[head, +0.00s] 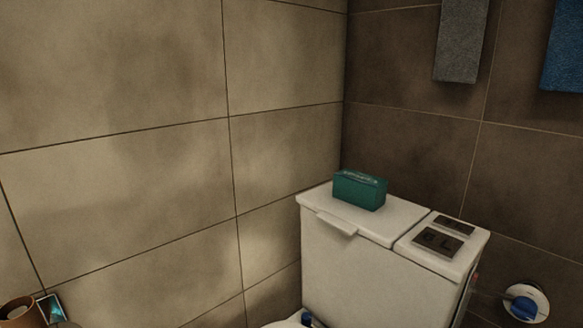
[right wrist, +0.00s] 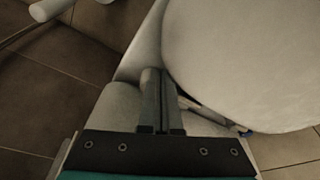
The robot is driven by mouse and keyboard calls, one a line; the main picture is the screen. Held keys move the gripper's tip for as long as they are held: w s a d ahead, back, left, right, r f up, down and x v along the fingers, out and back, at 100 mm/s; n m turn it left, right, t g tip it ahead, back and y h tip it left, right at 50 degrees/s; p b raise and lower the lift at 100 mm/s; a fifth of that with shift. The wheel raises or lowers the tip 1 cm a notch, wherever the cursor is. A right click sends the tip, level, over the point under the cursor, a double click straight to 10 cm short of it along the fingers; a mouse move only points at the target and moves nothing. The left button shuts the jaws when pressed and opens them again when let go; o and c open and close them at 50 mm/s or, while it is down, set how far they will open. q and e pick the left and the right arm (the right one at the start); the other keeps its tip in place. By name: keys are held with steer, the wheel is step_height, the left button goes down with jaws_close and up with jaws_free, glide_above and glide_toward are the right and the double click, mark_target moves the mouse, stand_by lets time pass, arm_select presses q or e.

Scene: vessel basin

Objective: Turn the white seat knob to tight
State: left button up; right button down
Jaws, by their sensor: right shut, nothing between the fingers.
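My right gripper (right wrist: 159,78) shows in the right wrist view, shut and empty, its two dark fingers pressed together. Its tips are close beside the underside or edge of a large rounded white toilet part (right wrist: 245,60), perhaps the seat or bowl. I cannot tell whether they touch it. In the head view the white toilet cistern (head: 345,262) stands against the wall, and only a sliver of the seat area (head: 287,323) shows at the bottom edge. I cannot make out a white seat knob in either view. My left gripper is not in view.
A green box (head: 360,192) and a dark button panel (head: 437,242) are on the cistern top. A blue-handled valve (head: 524,308) is on the right wall. Grey (head: 461,40) and blue towels (head: 565,45) hang above. Brown floor tiles (right wrist: 50,100) lie open at left in the wrist view.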

steer(key=p+v, duration=0.1)
steer(key=v, duration=0.1)
steer(key=p+v, duration=0.2)
steer(key=w+p+v, duration=0.1)
steer(key=p, duration=0.1)
steer(key=shift+s+d+r, duration=0.1)
steer(key=shift+r, duration=0.45)
